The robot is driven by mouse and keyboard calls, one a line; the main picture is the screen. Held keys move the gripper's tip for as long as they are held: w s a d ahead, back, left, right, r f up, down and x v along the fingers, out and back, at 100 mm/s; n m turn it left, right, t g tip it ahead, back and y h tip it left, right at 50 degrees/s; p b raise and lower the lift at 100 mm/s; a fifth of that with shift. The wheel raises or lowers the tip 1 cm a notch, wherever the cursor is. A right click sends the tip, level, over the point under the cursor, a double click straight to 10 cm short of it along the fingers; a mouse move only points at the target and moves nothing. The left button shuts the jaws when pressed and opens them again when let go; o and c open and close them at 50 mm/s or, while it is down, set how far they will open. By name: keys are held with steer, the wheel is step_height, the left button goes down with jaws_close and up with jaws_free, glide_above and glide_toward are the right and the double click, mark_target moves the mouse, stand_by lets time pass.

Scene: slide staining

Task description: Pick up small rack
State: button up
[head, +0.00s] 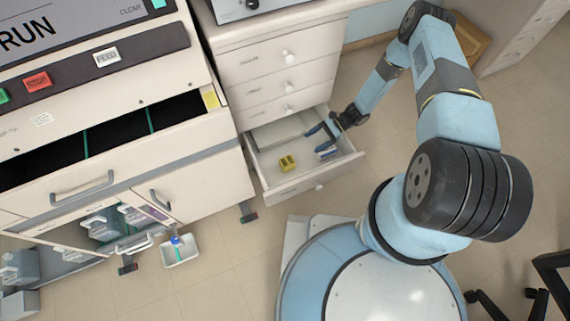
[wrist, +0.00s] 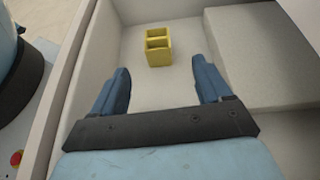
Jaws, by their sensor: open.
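The small rack is a yellow block with two openings. It sits on the floor of the open bottom drawer, left of my gripper in the head view (head: 288,163). In the wrist view the rack (wrist: 158,47) lies just beyond the fingertips, about midway between them. My gripper (head: 314,142) reaches into the drawer; its two blue fingers also show in the wrist view (wrist: 161,66). They are spread open with nothing between them, and they appear apart from the rack.
The open drawer (head: 318,187) has raised walls around the rack and fingers. A pale raised block (wrist: 268,55) fills its right side in the wrist view. Closed drawers (head: 265,60) stand above. A white tray (head: 181,252) with a blue-topped item is on the floor at left.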

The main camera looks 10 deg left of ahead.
mark_target(285, 164)
steer(key=s+f, duration=0.2)
steer(key=shift+s+a+f+m, duration=0.1)
steer(key=shift+a+f+m, duration=0.25)
steer(key=shift+a+m, duration=0.05)
steer(key=shift+y, duration=0.3)
steer(key=x, duration=1.3)
steer(key=shift+a+f, duration=0.2)
steer(key=shift+a, duration=0.1)
steer(key=c, duration=1)
steer(key=shift+o, duration=0.2)
